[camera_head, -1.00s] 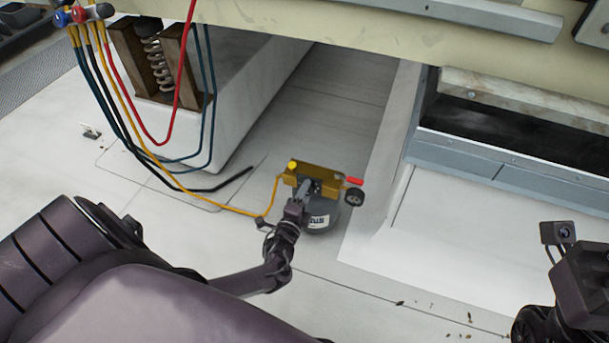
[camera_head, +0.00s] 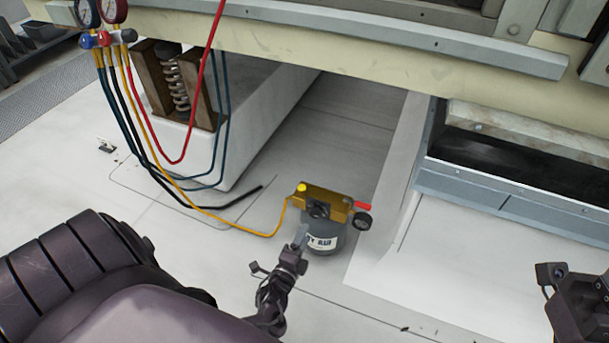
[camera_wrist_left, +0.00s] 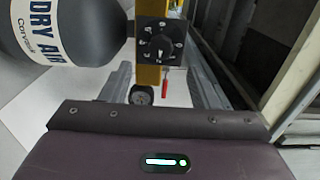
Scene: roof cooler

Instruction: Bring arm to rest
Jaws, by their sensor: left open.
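My left gripper (camera_head: 301,237) reaches up from the lower middle of the head view. It is open and empty, just in front of and left of a grey cylinder (camera_head: 322,240) labelled "DRY AIR". The cylinder (camera_wrist_left: 65,25) fills the upper left there.
Red, blue and black hoses hang nearby. A white plinth (camera_head: 262,105) and a grey cabinet (camera_head: 470,190) stand behind. The floor in front is fairly clear.

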